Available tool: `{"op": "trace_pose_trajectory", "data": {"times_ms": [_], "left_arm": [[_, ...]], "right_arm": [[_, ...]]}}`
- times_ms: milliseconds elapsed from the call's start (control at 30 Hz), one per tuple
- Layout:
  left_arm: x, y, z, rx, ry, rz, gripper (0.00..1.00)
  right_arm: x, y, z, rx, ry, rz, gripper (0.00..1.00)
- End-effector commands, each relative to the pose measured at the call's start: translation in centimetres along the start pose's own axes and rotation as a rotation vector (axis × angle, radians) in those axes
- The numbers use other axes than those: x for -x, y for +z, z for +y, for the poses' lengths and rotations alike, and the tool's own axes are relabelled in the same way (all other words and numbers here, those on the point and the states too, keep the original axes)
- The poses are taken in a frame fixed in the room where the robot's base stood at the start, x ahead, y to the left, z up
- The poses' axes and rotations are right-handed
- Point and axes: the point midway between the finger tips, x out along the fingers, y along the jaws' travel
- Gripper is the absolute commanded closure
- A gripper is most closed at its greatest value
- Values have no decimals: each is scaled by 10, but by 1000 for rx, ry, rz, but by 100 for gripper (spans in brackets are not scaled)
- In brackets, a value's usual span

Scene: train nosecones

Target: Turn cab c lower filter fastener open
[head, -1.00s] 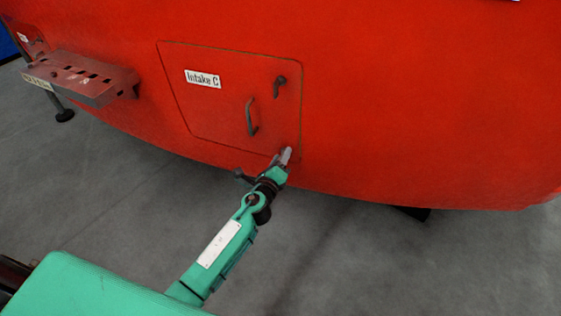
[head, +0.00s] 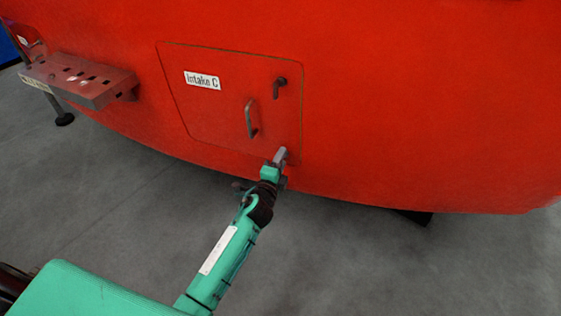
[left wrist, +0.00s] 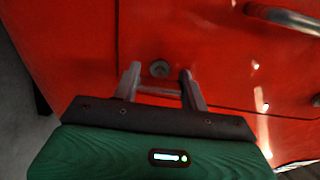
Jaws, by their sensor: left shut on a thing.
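The filter hatch (head: 215,110) labelled "Intake C" is closed flush in the red cab side. Its upper fastener (head: 280,83) is a small dark lever hanging downward at the upper right. My left gripper (head: 281,154) is at the hatch's lower right corner and covers the lower fastener in the head view. How far the fastener is turned is hard to tell. My right gripper is not in view.
A curved grab handle (head: 251,119) stands out from the hatch just above my left gripper. A dark perforated step (head: 85,80) juts from the cab at the left. The grey floor (head: 400,270) below the cab is clear.

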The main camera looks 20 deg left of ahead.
Motion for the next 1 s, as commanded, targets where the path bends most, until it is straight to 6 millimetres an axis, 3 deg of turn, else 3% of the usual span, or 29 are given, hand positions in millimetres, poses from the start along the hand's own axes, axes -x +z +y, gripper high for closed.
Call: {"op": "trace_pose_trajectory", "data": {"times_ms": [467,500,600,1000], "left_arm": [[0,0,0,15,1,-1,79],[0,0,0,15,1,-1,52],[0,0,0,14,1,-1,35],[7,0,1,13,1,0,35]], "right_arm": [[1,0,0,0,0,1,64],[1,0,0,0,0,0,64],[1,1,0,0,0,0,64],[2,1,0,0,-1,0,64]]}}
